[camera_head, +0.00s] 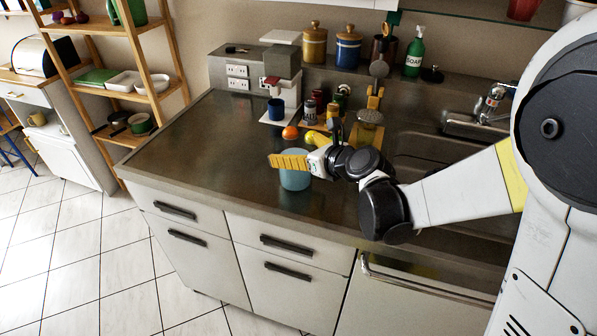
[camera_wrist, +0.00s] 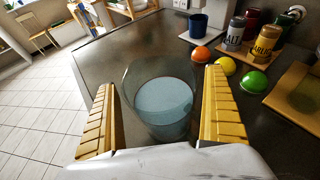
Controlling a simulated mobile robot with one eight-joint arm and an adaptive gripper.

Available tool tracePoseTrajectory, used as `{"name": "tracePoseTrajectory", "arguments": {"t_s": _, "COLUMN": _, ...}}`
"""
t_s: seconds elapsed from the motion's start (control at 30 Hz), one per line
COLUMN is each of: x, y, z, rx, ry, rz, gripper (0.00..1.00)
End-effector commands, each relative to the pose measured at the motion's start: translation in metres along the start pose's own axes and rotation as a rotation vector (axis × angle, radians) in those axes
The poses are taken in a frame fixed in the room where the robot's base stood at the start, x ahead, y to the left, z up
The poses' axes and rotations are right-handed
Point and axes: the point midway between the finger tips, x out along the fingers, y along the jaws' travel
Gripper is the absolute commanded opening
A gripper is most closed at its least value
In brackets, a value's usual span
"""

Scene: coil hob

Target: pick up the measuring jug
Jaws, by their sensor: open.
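The measuring jug (camera_wrist: 162,100) is a clear, see-through vessel with a pale blue lower part, upright on the dark worktop. No handle or scale shows on it. It also shows in the head view (camera_head: 295,180), partly hidden behind a yellow finger. My gripper (camera_wrist: 159,78) is open, with one yellow finger on each side of the jug. The right finger looks closer to the jug's wall than the left one; I cannot tell whether it touches. In the head view my gripper (camera_head: 289,149) reaches in from the right at the jug's upper part.
Beyond stand spice jars (camera_wrist: 265,45), a blue mug (camera_head: 276,109) and a coffee machine (camera_head: 281,80). The worktop left of the jug is clear.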

Motion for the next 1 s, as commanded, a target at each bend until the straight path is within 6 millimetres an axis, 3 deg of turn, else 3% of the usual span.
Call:
{"name": "tracePoseTrajectory", "arguments": {"t_s": 0.17, "x": 0.0, "y": 0.0, "z": 0.001, "rx": 0.0, "ry": 0.0, "rz": 0.0, "gripper": 1.0}}
{"name": "tracePoseTrajectory", "arguments": {"t_s": 0.3, "x": 0.0, "y": 0.0, "z": 0.001, "rx": 0.0, "ry": 0.0, "rz": 0.0, "gripper": 0.57}}
{"name": "tracePoseTrajectory", "arguments": {"t_s": 0.37, "x": 0.0, "y": 0.0, "z": 0.001, "rx": -0.001, "ry": 0.0, "rz": 0.0, "gripper": 0.42}}
{"name": "tracePoseTrajectory", "arguments": {"t_s": 0.77, "x": -0.001, "y": 0.0, "z": 0.002, "rx": 0.0, "ry": 0.0, "rz": -0.001, "gripper": 0.41}}
{"name": "tracePoseTrajectory", "arguments": {"t_s": 1.0, "x": -0.005, "y": -0.001, "z": 0.013, "rx": 0.0, "ry": 0.0, "rz": -0.001, "gripper": 0.41}}
